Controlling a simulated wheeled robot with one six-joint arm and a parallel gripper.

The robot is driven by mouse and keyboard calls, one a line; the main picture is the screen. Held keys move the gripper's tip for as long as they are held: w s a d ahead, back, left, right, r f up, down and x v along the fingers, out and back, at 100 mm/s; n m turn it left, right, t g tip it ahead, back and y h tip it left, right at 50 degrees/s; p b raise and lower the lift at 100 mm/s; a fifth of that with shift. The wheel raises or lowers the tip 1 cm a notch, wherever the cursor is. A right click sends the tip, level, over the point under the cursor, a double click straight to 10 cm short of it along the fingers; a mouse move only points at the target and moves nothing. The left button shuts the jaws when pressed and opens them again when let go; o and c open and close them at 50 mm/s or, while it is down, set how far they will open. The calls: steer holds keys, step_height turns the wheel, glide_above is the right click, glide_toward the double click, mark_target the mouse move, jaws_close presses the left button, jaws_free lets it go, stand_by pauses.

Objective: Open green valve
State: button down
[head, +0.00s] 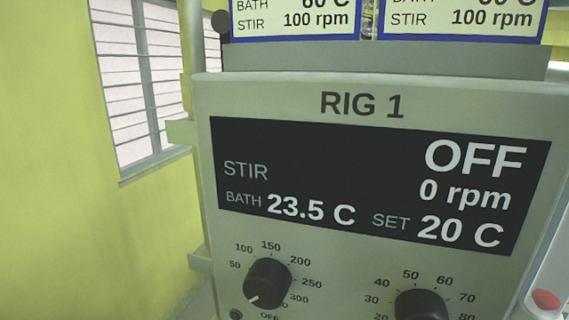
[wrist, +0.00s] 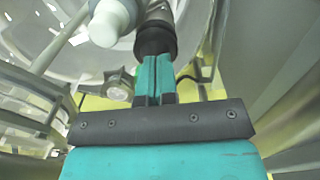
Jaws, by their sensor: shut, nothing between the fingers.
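No green valve can be made out for certain in either view. In the wrist view my gripper (wrist: 156,64) has its two teal fingers shut together with nothing between them. Its fingertips point at a dark ribbed collar (wrist: 156,38) just beyond them; I cannot tell whether they touch it. A white rounded cap (wrist: 112,22) is to the left of the collar. My gripper does not show in the head view.
In the head view the RIG 1 control box (head: 450,92) stands close, its display (head: 290,150) reading STIR OFF, 0 rpm. It has two black dials (head: 268,283). Clear glassware and metal tubing (wrist: 75,35) crowd the wrist view. A window (head: 140,80) is at left.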

steer(key=shift+w+d+f+p, duration=0.1)
steer(key=shift+w+f+p, duration=0.1)
steer(key=shift+f+p, duration=0.4)
steer(key=shift+w+d+p, duration=0.15)
steer(key=shift+w+p, duration=0.15)
steer(key=shift+p, duration=0.1)
steer(key=shift+w+d+f, duration=0.1)
steer(key=shift+w+d, duration=0.15)
steer(key=shift+w, duration=0.5)
steer(key=shift+d, duration=0.1)
steer(key=shift+w, duration=0.1)
step_height(320, 180, up, 6)
steer(key=shift+w+d, duration=0.15)
steer(key=shift+w, duration=0.1)
